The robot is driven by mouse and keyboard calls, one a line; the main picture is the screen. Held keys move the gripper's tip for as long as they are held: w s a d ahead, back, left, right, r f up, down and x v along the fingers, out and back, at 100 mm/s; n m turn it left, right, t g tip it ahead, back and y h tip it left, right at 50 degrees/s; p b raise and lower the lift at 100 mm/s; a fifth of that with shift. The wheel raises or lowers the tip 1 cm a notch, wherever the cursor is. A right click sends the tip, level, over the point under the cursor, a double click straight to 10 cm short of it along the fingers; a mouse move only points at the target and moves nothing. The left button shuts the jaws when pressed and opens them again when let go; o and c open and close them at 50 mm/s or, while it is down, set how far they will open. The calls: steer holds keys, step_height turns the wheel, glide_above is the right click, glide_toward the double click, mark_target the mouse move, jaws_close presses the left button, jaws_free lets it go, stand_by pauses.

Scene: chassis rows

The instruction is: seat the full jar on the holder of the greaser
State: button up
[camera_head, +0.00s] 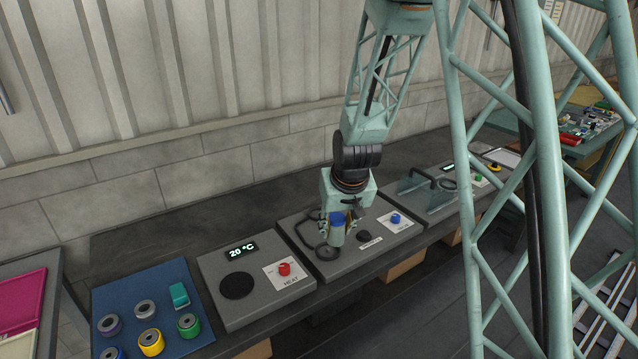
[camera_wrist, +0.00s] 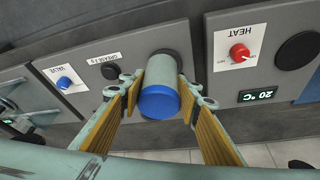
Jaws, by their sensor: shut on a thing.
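The jar (camera_head: 337,235) is a pale grey-green cylinder with a blue end, upright with the blue end on top. In the wrist view the jar (camera_wrist: 168,73) stands between the yellow finger pads of my gripper (camera_wrist: 161,92), which is shut on it. In the head view my gripper (camera_head: 338,224) points down over the greaser (camera_head: 300,230), a grey unit with a blue valve knob (camera_head: 396,218). A dark round holder (camera_head: 326,253) lies at the jar's lower end, partly hidden by it. I cannot tell whether they touch. The jar's contents are hidden.
Left of the greaser is a heat unit (camera_head: 215,270) with a red knob and a 20 °C display. A blue mat (camera_head: 118,293) with several ring-shaped parts lies farther left. A dark hose (camera_head: 303,232) stands by the jar. Another grey unit (camera_head: 432,198) is on the right.

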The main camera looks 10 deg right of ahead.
steer(key=w+n+y+p, duration=0.1)
steer(key=w+n+p, duration=0.2)
steer(key=w+p, duration=0.8)
steer(key=w, duration=1.4)
steer(key=shift+r+p, duration=0.3)
steer(key=shift+r, duration=0.05)
steer(key=shift+f, duration=0.1)
steer(key=shift+w+f+b, duration=0.1)
steer(key=shift+f+b, duration=1.15)
steer(key=shift+f, duration=2.1)
steer(key=shift+b, duration=0.9)
steer(key=shift+f+b, duration=0.85)
steer(key=shift+b, duration=0.05)
